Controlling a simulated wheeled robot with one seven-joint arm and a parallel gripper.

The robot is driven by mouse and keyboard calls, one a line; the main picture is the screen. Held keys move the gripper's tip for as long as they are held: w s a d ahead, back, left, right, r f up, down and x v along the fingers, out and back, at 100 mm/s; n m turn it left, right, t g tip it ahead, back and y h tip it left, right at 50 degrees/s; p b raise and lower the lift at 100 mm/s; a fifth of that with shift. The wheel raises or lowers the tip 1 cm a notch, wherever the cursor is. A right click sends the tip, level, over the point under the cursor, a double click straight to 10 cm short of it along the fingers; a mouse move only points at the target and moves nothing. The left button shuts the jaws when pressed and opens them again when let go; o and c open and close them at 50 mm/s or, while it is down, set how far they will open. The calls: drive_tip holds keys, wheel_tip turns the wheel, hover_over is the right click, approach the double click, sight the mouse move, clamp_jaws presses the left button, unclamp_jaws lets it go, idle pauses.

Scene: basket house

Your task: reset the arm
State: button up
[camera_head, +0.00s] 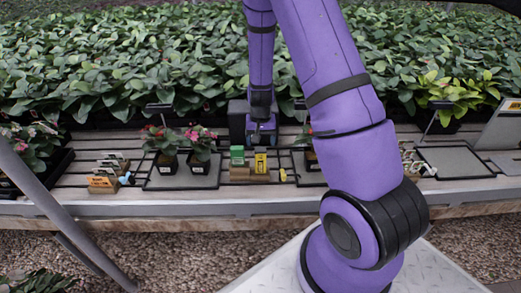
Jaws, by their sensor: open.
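My purple arm (345,120) rises from the lower right, goes out of the top of the picture and comes back down at the middle. My gripper (262,137) points down over the bench, behind the green and yellow boxes. It is open, small in view, and I see nothing held in it. Its fingertips are partly hidden, and I cannot tell whether they touch anything.
A slatted bench (225,208) runs across. Two potted flowers (184,155) stand left of my gripper. A green box (237,155) and yellow box (260,163) stand in front of it. An empty grey tray (455,161) lies right. Dense leafy plants (150,60) fill the back.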

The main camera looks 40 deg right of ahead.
drive_tip(key=shift+r, duration=1.85)
drive_tip(key=shift+r, duration=0.1)
drive_tip(key=s+a+r+n+t+y, duration=0.15)
drive_tip(key=s+a+r, duration=0.25)
drive_tip(key=r, duration=0.7)
drive_tip(key=s+a+r+n+t+h, duration=0.15)
drive_tip(key=s+a+r, duration=0.25)
drive_tip(key=r, duration=0.8)
drive_tip(key=s+a+r+n+t, duration=0.1)
drive_tip(key=s+a+r+n, duration=0.1)
drive_tip(key=s+r, duration=0.3)
drive_tip(key=s+a+r+n+t, duration=0.1)
drive_tip(key=s+a+r, duration=0.2)
drive_tip(key=s, duration=1)
drive_tip(key=shift+s+r+n, duration=0.15)
drive_tip(key=shift+r+n, duration=0.25)
drive_tip(key=shift+r, duration=1)
